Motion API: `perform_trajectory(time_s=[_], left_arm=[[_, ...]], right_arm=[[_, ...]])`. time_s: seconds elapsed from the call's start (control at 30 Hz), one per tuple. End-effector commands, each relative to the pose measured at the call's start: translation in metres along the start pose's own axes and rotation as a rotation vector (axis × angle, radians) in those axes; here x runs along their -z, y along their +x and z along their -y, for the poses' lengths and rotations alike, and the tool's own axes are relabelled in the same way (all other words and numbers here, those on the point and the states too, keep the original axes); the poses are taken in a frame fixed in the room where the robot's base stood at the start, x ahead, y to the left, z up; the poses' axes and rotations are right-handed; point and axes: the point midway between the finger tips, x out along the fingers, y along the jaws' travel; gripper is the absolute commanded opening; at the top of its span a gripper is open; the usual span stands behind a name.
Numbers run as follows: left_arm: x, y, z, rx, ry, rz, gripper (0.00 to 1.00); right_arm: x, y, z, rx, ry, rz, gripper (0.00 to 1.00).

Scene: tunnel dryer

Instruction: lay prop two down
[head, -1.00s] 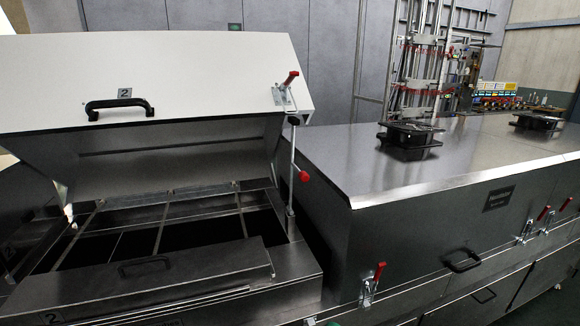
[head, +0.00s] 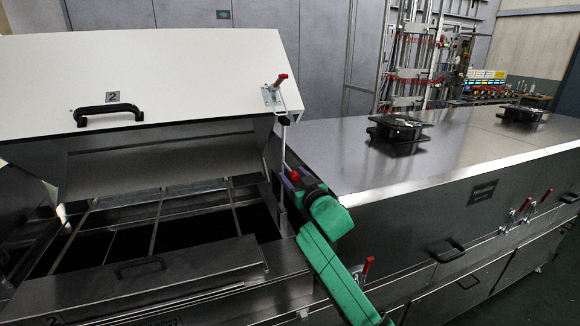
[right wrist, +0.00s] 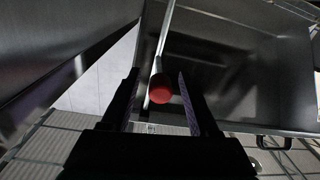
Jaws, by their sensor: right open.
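Prop two is a thin metal rod (head: 284,148) standing upright at the right edge of the raised white lid marked 2 (head: 190,70). Its red knob (head: 295,177) sticks out from the rod. My right gripper (head: 291,182) is at the knob's height, and its arm partly hides the rod's lower end. In the right wrist view the red knob (right wrist: 160,92) shows between the two open fingers (right wrist: 158,78), and the rod (right wrist: 164,40) runs upward behind it. The fingers look apart from the knob. My left gripper is in neither view.
Below the lid is an open dryer bay (head: 130,235) with crossbars. A red-handled clamp (head: 272,92) sits on the lid's right edge. To the right is a closed steel housing (head: 360,165) with black units (head: 398,128) on top. Another red-handled latch (head: 367,268) is beside my right arm.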

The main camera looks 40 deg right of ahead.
Motion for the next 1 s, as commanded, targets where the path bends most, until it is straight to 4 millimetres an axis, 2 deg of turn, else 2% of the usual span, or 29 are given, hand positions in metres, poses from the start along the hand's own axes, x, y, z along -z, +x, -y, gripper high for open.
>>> perform_trajectory(time_s=[0.03, 0.17, 0.43, 0.47, 0.6, 0.63, 1.0], left_arm=[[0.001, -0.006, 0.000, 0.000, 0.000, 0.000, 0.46], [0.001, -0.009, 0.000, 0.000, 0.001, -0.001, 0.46], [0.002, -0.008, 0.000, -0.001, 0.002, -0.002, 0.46], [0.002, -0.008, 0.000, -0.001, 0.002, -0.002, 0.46], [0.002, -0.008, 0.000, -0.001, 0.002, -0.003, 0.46], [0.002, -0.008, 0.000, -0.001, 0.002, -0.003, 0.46], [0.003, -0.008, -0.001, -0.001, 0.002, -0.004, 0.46]], right_arm=[[0.003, 0.010, -0.001, -0.002, 0.001, 0.000, 0.61], [0.001, 0.026, 0.000, -0.001, 0.001, 0.000, 0.61], [-0.001, 0.030, 0.000, 0.000, 0.000, 0.002, 0.61], [-0.001, 0.030, 0.000, 0.000, 0.000, 0.002, 0.57], [-0.001, 0.029, 0.000, 0.000, 0.000, 0.002, 0.04], [-0.001, 0.029, 0.000, 0.000, 0.000, 0.002, 0.00], [-0.001, 0.029, 0.000, 0.000, 0.000, 0.002, 0.00]])
